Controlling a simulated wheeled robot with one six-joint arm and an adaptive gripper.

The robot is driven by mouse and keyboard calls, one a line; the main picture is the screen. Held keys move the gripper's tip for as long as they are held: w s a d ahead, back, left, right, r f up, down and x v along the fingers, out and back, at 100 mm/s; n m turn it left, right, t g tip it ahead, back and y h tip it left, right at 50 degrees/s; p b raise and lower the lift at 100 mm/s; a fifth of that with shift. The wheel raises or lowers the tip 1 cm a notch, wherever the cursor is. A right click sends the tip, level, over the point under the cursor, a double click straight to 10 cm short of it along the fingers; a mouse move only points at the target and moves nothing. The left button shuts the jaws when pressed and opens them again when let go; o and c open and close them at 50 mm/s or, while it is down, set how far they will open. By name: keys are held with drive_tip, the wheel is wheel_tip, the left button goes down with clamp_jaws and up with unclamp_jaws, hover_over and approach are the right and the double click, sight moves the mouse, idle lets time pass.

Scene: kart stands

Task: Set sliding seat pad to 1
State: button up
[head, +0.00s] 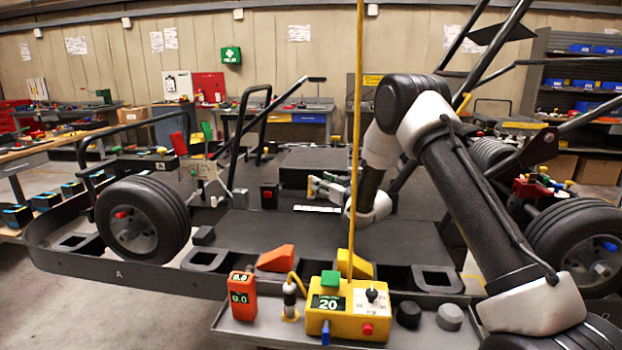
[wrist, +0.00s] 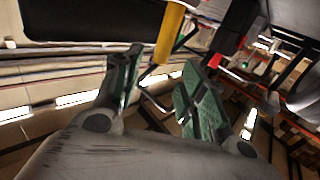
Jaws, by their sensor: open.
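My gripper (head: 325,187) is over the kart's dark floor, its fingers pointing left. In the wrist view its two green-padded fingers (wrist: 165,62) are spread apart with nothing held between them. A dark, flat-topped block (head: 315,158), perhaps the sliding seat pad, sits just behind the gripper. My gripper and forearm cover part of its front. A white strip (head: 316,209) lies on the floor in front of it; no marks on it can be read. I cannot tell the pad's setting. A yellow bar (wrist: 169,34) shows beyond the fingertips in the wrist view, apart from them.
A yellow vertical pole (head: 354,130) stands in front of my gripper. The front tray (head: 255,325) holds a yellow control box (head: 347,308) reading 20 and an orange meter (head: 242,297). Black kart tubes rise at right. A front wheel (head: 143,220) is at left.

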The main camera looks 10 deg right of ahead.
sight(316, 170)
drive_tip(key=x, duration=0.6)
drive_tip(key=shift+w+a, duration=0.2)
drive_tip(key=shift+w, duration=0.1)
drive_tip(key=shift+c, duration=0.2)
clamp_jaws()
